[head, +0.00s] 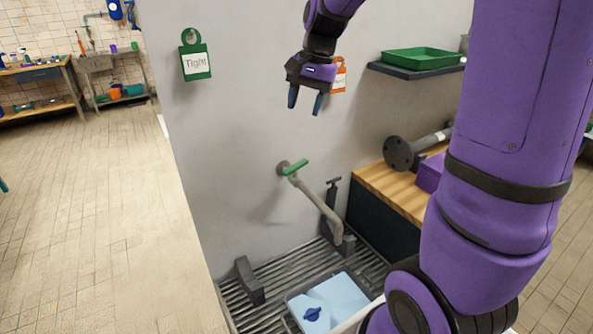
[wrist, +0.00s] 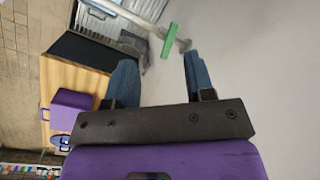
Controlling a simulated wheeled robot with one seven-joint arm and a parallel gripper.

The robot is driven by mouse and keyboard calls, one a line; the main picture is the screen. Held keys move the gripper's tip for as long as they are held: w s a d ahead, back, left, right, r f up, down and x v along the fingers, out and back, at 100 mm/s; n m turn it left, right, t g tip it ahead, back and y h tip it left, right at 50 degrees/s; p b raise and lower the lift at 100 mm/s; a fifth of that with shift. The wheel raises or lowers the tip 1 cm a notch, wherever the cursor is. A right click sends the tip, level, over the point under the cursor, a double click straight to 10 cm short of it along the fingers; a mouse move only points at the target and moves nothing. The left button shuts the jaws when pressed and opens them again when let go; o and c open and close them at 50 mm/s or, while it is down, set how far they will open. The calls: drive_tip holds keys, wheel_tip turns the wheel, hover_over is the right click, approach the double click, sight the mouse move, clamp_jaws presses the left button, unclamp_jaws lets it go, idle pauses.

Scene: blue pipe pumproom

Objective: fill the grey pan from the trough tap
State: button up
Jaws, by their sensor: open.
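The trough tap (head: 318,198) comes out of the grey wall, its spout angled down to the right over the slatted trough (head: 270,275). Its green lever (head: 294,167) sits at the wall end and also shows in the wrist view (wrist: 168,40), beyond the fingertips. A shallow grey-rimmed rectangular container (head: 289,303) stands on the slats below the spout, with a pale blue area and a dark blue knob-like piece inside; I cannot tell whether it is the grey pan. My gripper (head: 305,102) is open and empty, above the tap and apart from it. My arm hides the container's right side.
A wooden bench (head: 392,190) with a flanged pipe (head: 405,153) and a purple box (head: 430,172) stands right of the trough. A shelf with a green tray (head: 421,58) is above. A green "Tight" tag (head: 196,62) and an orange tag (head: 339,78) hang on the wall. Floor at left is clear.

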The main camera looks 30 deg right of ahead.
drive_tip(key=s+a+r+n+t+h, duration=0.1)
drive_tip(key=s+a+r+n+t, duration=0.15)
drive_tip(key=s, duration=0.55)
drive_tip(key=s+a+r+n+t+h, duration=0.1)
drive_tip(key=s+a+r+n, duration=0.25)
drive_tip(key=s, duration=0.55)
drive_tip(key=m+g+y, duration=0.4)
drive_tip(key=m+g, duration=0.1)
drive_tip(key=m, duration=0.6)
hover_over(296, 165)
drive_tip(key=d, duration=0.4)
drive_tip(key=f, duration=1.2)
drive_tip(key=w+f, duration=0.1)
drive_tip(key=f, duration=0.6)
drive_tip(key=shift+a, duration=0.2)
drive_tip(key=shift+f+m, duration=0.3)
drive_tip(key=shift+f, duration=0.1)
drive_tip(key=x, duration=1)
drive_tip(key=shift+s+f, duration=0.15)
